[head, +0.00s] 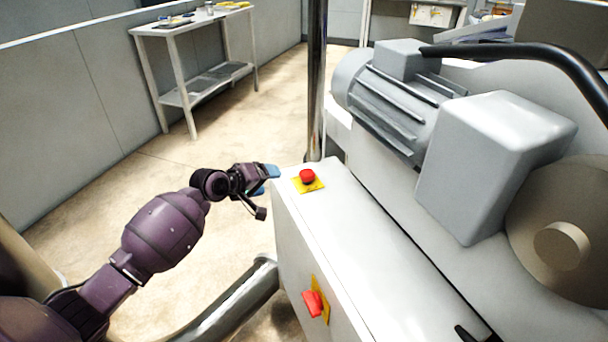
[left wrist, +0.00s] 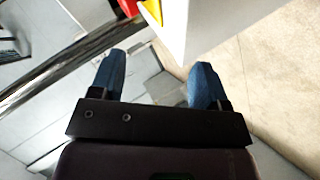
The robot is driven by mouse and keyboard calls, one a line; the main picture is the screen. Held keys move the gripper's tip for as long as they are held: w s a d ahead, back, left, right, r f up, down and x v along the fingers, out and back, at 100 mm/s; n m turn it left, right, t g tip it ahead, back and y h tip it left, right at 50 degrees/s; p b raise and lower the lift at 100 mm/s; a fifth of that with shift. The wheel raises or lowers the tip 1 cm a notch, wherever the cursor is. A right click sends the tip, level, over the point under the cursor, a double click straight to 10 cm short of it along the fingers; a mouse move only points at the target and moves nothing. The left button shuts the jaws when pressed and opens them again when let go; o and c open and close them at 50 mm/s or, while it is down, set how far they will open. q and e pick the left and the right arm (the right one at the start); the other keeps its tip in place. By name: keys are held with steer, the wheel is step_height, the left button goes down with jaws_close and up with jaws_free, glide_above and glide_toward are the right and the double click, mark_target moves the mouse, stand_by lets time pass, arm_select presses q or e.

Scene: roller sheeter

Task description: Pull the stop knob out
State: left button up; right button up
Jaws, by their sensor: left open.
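A red stop knob (head: 307,176) sits on a yellow plate (head: 309,186) on top of the white machine housing, near its left end. A second red knob (head: 313,302) on a yellow plate is on the housing's side face; which of the two is meant cannot be told for certain. My left gripper (head: 267,179) is open and empty, just left of the top knob and apart from it. In the left wrist view, its blue fingers (left wrist: 158,80) are spread, with a housing corner (left wrist: 175,40) beyond them. A yellow plate edge (left wrist: 153,10) with some red shows at the top.
A grey motor (head: 385,105) and a grey box cover (head: 490,150) stand right of the top knob. A shiny upright post (head: 317,80) is behind it. A metal tube (head: 235,305) runs low beside the housing. A table (head: 190,27) stands at the back left; open floor lies between.

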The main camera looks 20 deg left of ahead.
mark_target(303, 173)
arm_select(q)
steer(key=w+a+r+n+g+h+b, duration=0.1)
steer(key=w+a+r+n+g+h, duration=0.2)
steer(key=n, duration=0.9)
steer(key=w+d+f+n+h, duration=0.1)
steer(key=d, duration=0.2)
steer(key=w+d+f+n+h+b, duration=0.1)
steer(key=d+n, duration=0.1)
steer(key=d, duration=0.1)
steer(key=w+d+f+n+g+h+b, duration=0.1)
steer(key=d+n, duration=0.1)
steer(key=d, duration=0.1)
steer(key=shift+w+f, duration=0.25)
steer(key=shift+f, duration=0.05)
steer(key=shift+w+d+f+b, duration=0.2)
steer(key=shift+w+d+b, duration=0.15)
steer(key=shift+d, duration=0.25)
steer(key=shift+w+d, duration=0.15)
arm_select(e)
steer(key=shift+w+a+f, duration=0.1)
steer(key=shift+w+f, duration=0.15)
steer(key=shift+f, duration=0.3)
steer(key=shift+w+f, duration=0.25)
steer(key=shift+f, duration=0.25)
arm_select(q)
steer(key=shift+c, duration=0.3)
arm_select(e)
steer(key=shift+s, duration=0.1)
